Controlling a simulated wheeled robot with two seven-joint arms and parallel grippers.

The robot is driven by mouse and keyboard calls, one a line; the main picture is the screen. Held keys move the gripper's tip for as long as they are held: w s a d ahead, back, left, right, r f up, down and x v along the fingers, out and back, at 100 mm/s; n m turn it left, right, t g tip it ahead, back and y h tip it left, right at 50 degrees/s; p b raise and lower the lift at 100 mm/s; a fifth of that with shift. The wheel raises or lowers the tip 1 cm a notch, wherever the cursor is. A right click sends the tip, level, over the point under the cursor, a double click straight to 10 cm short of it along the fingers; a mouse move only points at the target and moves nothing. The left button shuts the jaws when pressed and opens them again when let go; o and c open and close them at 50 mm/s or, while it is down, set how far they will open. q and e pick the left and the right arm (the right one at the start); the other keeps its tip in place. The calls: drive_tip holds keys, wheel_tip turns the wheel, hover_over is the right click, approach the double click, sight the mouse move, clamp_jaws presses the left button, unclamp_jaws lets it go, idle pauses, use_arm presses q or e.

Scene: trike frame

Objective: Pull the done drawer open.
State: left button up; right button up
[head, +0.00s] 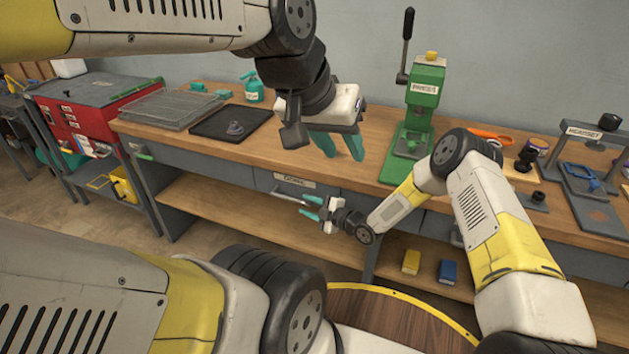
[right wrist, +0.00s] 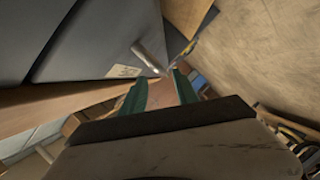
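The done drawer (head: 268,183) is a grey front under the bench top, with a white label, in the head view. It looks shut, flush with the bench. Its pale bar handle (head: 290,197) lies below the label; the handle also shows in the right wrist view (right wrist: 149,56). My right gripper (head: 311,207) is open beside the handle's right end. In the right wrist view the handle's near end lies just ahead of the teal fingertips; whether it is between them I cannot tell. My left gripper (head: 341,147) is open and empty, pointing down over the bench's front part.
A black tray (head: 203,128) with a small grey part, a wire rack (head: 170,107) and a green press (head: 415,120) stand on the bench. A yellow box (head: 411,261) and a blue box (head: 447,271) sit on the lower shelf. A round wooden table (head: 380,325) is in front.

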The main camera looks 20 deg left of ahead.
sight(298, 201)
drive_tip(key=x, duration=0.7)
drive_tip(key=shift+a+f, duration=0.1)
drive_tip(key=shift+a, duration=0.15)
clamp_jaws()
idle(1.1)
